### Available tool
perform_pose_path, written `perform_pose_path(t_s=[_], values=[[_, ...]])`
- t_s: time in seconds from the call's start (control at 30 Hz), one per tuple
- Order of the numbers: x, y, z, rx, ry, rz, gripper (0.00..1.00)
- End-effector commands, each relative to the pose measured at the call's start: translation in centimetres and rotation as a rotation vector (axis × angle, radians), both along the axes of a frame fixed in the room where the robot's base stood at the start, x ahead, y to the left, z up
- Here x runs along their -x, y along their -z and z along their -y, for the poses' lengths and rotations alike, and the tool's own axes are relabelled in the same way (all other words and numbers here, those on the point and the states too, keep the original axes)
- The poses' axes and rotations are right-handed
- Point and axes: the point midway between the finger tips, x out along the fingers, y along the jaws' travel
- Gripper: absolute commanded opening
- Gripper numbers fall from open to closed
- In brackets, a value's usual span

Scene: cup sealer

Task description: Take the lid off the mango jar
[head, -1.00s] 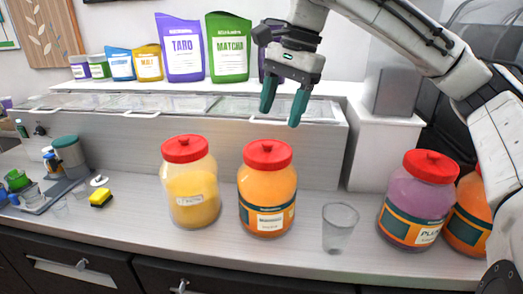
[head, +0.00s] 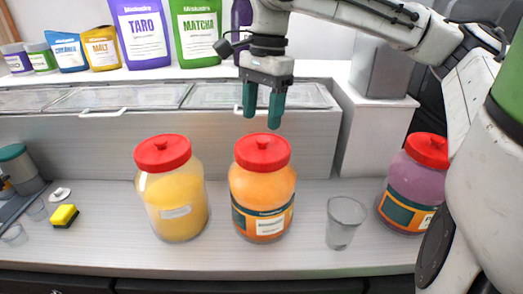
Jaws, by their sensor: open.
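An orange-filled jar (head: 262,192) with a dark label band stands on the counter in the head view, its red lid (head: 262,152) on top. A yellow-filled jar (head: 176,203) with a small white label and its own red lid (head: 162,153) stands just to its left. The label words are too small to read, so I cannot tell for certain which is mango; both jars are lidded. My gripper (head: 262,112) is open and empty, its teal fingers pointing down above the orange jar's lid, apart from it.
A clear empty cup (head: 343,222) stands right of the orange jar. A purple jar (head: 412,187) with a red lid is farther right, partly behind my arm. A yellow sponge (head: 63,216) lies at left. A raised ledge with glass-covered bins (head: 140,97) runs behind the jars.

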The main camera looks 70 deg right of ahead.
Motion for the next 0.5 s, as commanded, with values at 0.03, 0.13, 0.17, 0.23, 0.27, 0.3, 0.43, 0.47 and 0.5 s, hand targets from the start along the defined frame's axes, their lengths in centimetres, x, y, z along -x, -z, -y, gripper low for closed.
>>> perform_pose_path(t_s=[0.03,0.13,0.17,0.23,0.27,0.3,0.43,0.47,0.5], values=[[0.1,0.4,0.0,-0.001,0.0,-0.003,0.61],[0.4,1.7,-0.1,-0.002,0.001,-0.002,0.61],[0.5,2.2,-0.2,-0.002,0.0,-0.005,0.61],[0.5,3.3,-0.3,-0.003,-0.001,-0.003,0.61],[0.5,3.7,-0.3,-0.003,-0.001,-0.003,0.61],[0.4,4.1,-0.3,-0.001,-0.001,-0.003,0.61],[0.3,4.9,-0.5,-0.001,-0.001,-0.002,0.61],[0.3,5.0,-0.4,-0.001,-0.001,-0.002,0.61],[0.3,5.0,-0.4,0.0,-0.001,-0.002,0.61]])
